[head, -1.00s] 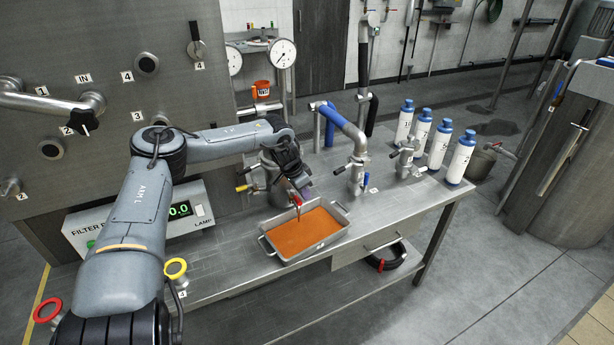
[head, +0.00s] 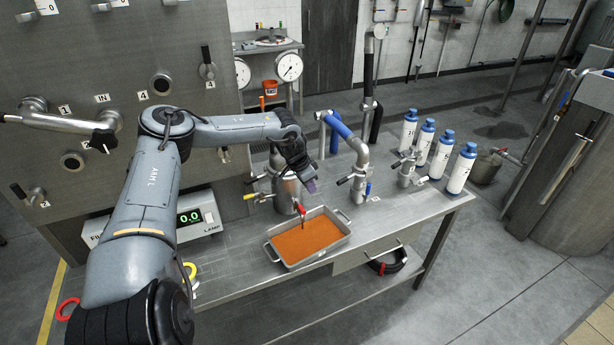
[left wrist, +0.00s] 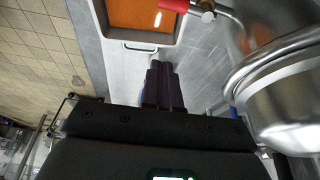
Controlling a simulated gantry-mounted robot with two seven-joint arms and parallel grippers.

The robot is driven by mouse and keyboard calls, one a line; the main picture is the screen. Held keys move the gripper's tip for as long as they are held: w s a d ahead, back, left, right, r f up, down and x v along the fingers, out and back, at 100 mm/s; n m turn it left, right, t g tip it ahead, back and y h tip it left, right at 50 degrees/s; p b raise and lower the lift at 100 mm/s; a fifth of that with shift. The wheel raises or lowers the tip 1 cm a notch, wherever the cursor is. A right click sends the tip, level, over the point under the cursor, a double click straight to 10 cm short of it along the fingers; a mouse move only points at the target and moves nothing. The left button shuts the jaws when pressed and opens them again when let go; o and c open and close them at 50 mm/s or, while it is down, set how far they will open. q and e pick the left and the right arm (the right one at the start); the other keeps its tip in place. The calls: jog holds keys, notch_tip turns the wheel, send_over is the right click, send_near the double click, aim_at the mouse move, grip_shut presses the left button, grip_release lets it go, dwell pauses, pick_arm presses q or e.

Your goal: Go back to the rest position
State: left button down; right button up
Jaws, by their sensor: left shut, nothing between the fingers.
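My left gripper (head: 310,185) is shut and empty. In the head view it is in the air above the steel table (head: 240,265), over the far side of the tray. In the left wrist view its closed dark fingers (left wrist: 164,88) point toward the grey tray (left wrist: 108,12) of orange material (left wrist: 140,15). The tray also shows in the head view (head: 290,264), apart from the gripper. A steel vessel (head: 283,185) with a red-handled tap (head: 301,209) stands just behind the gripper. The right gripper is not in view.
Pipework with a blue section (head: 345,130) rises right of the gripper. Several white bottles with blue caps (head: 442,155) stand at the table's right end. A lamp box (head: 195,215) reading 0.0 and a valve panel (head: 130,75) are on the left. The tabletop's front right is clear.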

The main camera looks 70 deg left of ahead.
pick_arm(q)
jog(key=w+d+f+m+t+h, duration=0.1)
jog(key=w+d+f+m, duration=0.15)
jog(key=d+f, duration=0.8)
jog(key=w+d+f+m+t+h, duration=0.15)
jog(key=d+f+m, duration=0.4)
jog(key=d, duration=0.85)
jog(key=s+d+f+t, duration=0.1)
jog(key=s+d, duration=0.1)
jog(key=d, duration=1)
jog(key=s+d+f, duration=0.1)
jog(key=d, duration=1.1)
jog(key=s+d+r+n+g+y, duration=0.1)
jog(key=s+d+r+n+g, duration=0.15)
jog(key=s, duration=0.35)
jog(key=s+d+r+n+g+y, duration=0.1)
jog(key=s+r+n+g, duration=0.15)
jog(key=s, duration=0.35)
notch_tip(320, 180, up, 31)
jog(key=m+t+p, duration=0.1)
jog(key=p, duration=2.9)
jog(key=shift+a+p, duration=0.25)
jog(key=shift+p, duration=0.05)
